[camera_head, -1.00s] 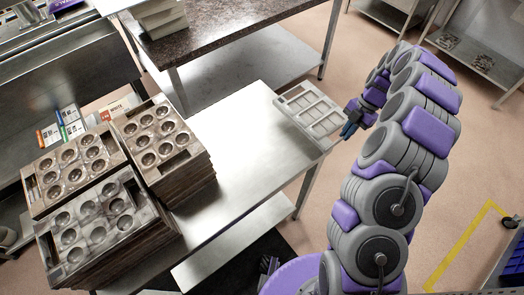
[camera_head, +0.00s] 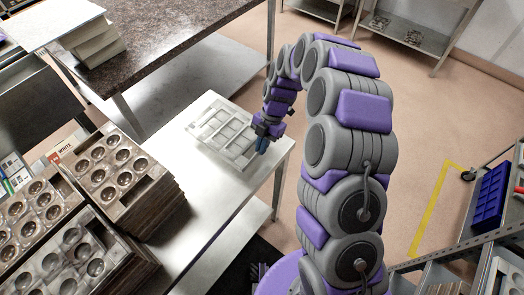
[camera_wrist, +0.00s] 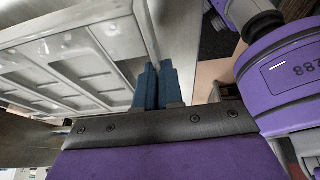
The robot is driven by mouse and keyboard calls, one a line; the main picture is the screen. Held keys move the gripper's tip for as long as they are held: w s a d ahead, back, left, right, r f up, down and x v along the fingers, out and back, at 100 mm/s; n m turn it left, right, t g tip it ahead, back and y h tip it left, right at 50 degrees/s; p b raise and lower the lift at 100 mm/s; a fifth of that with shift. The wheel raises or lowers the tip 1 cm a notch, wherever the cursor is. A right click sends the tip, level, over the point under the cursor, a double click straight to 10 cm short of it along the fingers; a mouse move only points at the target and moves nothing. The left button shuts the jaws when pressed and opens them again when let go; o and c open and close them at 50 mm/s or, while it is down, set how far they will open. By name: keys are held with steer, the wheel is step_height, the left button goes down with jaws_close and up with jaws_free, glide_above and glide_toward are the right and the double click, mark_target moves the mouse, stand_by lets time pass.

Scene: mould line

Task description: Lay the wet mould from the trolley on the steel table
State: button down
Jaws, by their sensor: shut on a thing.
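The mould (camera_head: 222,134) is a pale grey slab with several rectangular hollows. It lies nearly flat over the far right end of the steel table (camera_head: 212,182). Whether it touches the table top or hangs just above it, I cannot tell. My gripper (camera_head: 262,145) is shut on the mould's right edge. In the wrist view the blue fingers of my gripper (camera_wrist: 155,84) close on the rim of the mould (camera_wrist: 75,62), whose hollows face the camera. The far end of the mould is cut off there.
Stacks of brown round-cup moulds (camera_head: 110,165) fill the table's left part. A dark stone-topped counter (camera_head: 165,38) with pale slabs (camera_head: 95,40) stands behind. A trolley with a blue tray (camera_head: 489,195) is at the right. Table surface is bare between the stacks and the mould.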

step_height(320, 180, down, 4)
steer(key=shift+r+b, duration=0.2)
steer(key=shift+b, duration=0.1)
steer(key=shift+r, duration=0.1)
steer(key=shift+d, duration=0.1)
steer(key=c, duration=1.3)
jaws_free()
steer(key=shift+o, duration=0.2)
